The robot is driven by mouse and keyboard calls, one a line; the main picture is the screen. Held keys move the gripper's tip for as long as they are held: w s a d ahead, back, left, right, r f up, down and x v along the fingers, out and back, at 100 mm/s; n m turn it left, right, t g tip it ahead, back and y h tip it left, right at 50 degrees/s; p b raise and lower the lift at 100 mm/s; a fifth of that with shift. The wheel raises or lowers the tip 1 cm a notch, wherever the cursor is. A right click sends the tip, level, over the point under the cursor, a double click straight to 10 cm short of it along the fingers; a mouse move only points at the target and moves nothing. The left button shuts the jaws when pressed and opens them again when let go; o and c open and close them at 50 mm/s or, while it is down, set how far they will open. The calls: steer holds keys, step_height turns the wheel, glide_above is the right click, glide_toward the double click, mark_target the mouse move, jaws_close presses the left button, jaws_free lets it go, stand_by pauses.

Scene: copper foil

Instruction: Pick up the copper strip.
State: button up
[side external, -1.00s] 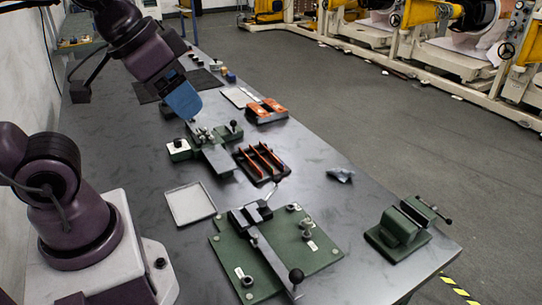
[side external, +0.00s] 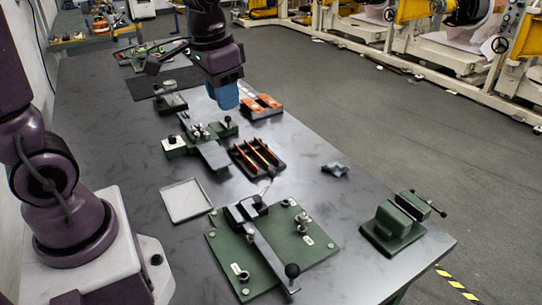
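Several thin copper-coloured strips (side external: 262,152) stand side by side in a small black rack (side external: 240,165) near the middle of the bench. I cannot tell which of them is the copper strip of the task. My gripper (side external: 228,107) hangs above the bench, behind the rack in the picture, with its blue end pointing down. It is apart from the strips. Its fingertips are too small to tell whether they are open or shut, and I see nothing held.
An orange-topped block pair (side external: 262,107) lies just right of my gripper. A green fixture (side external: 212,152) stands left of the rack. A green lever plate (side external: 260,260), a white tray (side external: 187,200) and a green vise (side external: 395,225) stand nearer. The bench's right side is mostly clear.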

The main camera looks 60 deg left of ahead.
steer(key=w+a+f+m+g, duration=0.2)
steer(key=w+a+f+m, duration=0.2)
steer(key=w+a+f, duration=0.3)
steer(key=m, duration=1.4)
glide_toward(271, 155)
steer(key=f, duration=0.3)
steer(key=shift+a+f+h, duration=0.25)
steer(key=shift+f+h, duration=0.05)
step_height(271, 155, down, 5)
steer(key=shift+d+f, duration=0.1)
steer(key=shift+d, duration=0.1)
jaws_close()
